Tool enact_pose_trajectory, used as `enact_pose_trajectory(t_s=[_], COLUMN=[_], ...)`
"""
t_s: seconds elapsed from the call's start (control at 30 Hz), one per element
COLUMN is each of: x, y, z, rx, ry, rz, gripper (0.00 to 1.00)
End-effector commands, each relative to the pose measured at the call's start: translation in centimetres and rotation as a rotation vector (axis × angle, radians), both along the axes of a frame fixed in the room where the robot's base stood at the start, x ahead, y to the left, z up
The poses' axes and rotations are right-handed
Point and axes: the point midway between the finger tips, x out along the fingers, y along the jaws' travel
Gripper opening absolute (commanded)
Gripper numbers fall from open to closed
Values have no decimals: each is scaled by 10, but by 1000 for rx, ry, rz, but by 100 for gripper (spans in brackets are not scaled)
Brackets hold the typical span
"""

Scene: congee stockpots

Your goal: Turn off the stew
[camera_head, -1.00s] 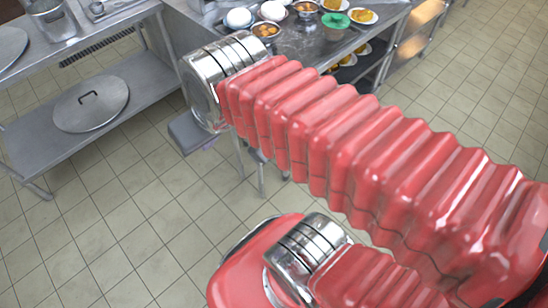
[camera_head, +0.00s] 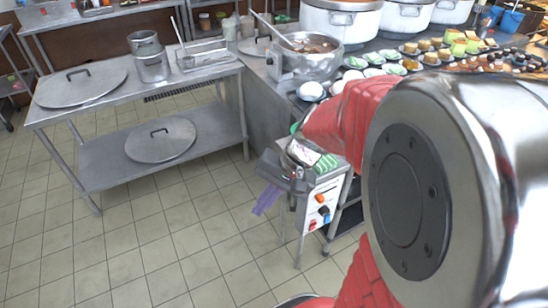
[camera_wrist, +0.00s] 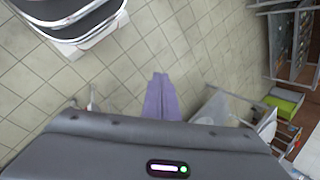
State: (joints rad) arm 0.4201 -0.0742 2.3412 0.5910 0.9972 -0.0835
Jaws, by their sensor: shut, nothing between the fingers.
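A steel pot of brown stew (camera_head: 313,46) with a ladle in it stands on the counter at the upper middle of the head view. Below the counter front is a white control panel (camera_head: 331,190) with an orange knob (camera_head: 320,198), a dark and blue knob (camera_head: 324,211) and a small red part (camera_head: 312,225). My gripper (camera_head: 264,202), with purple fingers, hangs left of the panel, apart from it and pointing down. In the wrist view my gripper's fingers (camera_wrist: 161,98) are together, with nothing between them, above floor tiles. The panel is not clearly identifiable there.
A steel table (camera_head: 120,90) with a lower shelf stands at left, carrying lids (camera_head: 160,140) and containers. Large white pots (camera_head: 341,22) and food plates (camera_head: 430,58) fill the counter. My arm covers much of the right. Open tiled floor (camera_head: 150,230) lies in front.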

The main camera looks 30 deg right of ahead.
Motion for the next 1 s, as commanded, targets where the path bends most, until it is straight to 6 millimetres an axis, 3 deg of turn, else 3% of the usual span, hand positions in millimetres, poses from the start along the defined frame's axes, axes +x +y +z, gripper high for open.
enact_pose_trajectory(t_s=[0.47,1.0], x=[40,62], y=[-51,-137], z=[-65,-157], rx=[331,682], ry=[121,171], rz=[-366,-830], gripper=[0,0])
